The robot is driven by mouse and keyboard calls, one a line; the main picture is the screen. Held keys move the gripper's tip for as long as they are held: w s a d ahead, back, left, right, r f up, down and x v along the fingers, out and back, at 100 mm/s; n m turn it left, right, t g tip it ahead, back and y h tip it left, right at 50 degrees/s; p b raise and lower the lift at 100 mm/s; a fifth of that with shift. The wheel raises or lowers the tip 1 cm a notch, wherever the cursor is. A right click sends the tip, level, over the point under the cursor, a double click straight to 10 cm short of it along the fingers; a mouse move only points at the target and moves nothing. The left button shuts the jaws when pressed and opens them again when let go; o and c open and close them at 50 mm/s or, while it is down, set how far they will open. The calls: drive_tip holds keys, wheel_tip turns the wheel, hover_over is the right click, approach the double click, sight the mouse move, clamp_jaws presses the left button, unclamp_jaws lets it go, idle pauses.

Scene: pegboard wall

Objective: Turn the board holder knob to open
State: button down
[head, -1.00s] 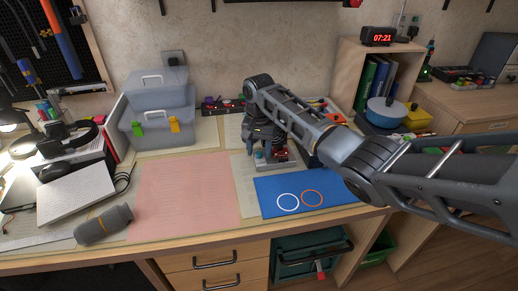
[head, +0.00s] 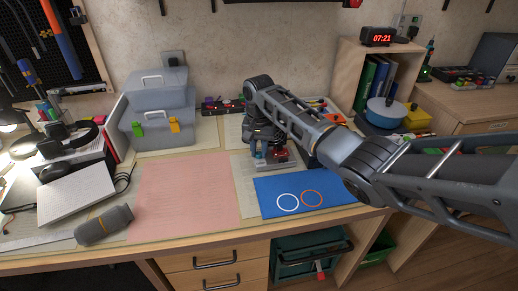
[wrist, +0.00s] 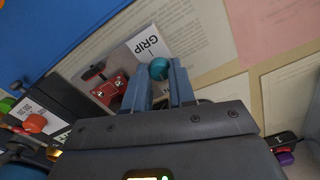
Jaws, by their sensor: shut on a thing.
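The board holder (head: 288,163) is a small grey fixture with a red clamp part, standing behind the blue mat. The round teal knob (wrist: 158,68) sits between the blue-grey fingertips of my gripper (wrist: 160,82). My gripper is shut on the knob, pointing down onto it. In the head view my gripper (head: 257,154) is over the holder's left end, and the knob is mostly hidden there. I cannot tell the knob's angle.
A blue mat (head: 330,190) with a white and an orange ring lies in front of the holder. A pink sheet (head: 183,195) lies to the left. Grey storage boxes (head: 160,130) stand behind. A dark open bin with small parts stands right of the holder.

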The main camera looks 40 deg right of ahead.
sight(259, 153)
drive_tip(key=shift+n, duration=0.6)
drive_tip(key=c, duration=0.9)
unclamp_jaws()
drive_tip(key=shift+c, duration=0.2)
wheel_tip(259, 153, up, 8)
drive_tip(key=shift+f, duration=0.1)
drive_tip(key=shift+s, duration=0.1)
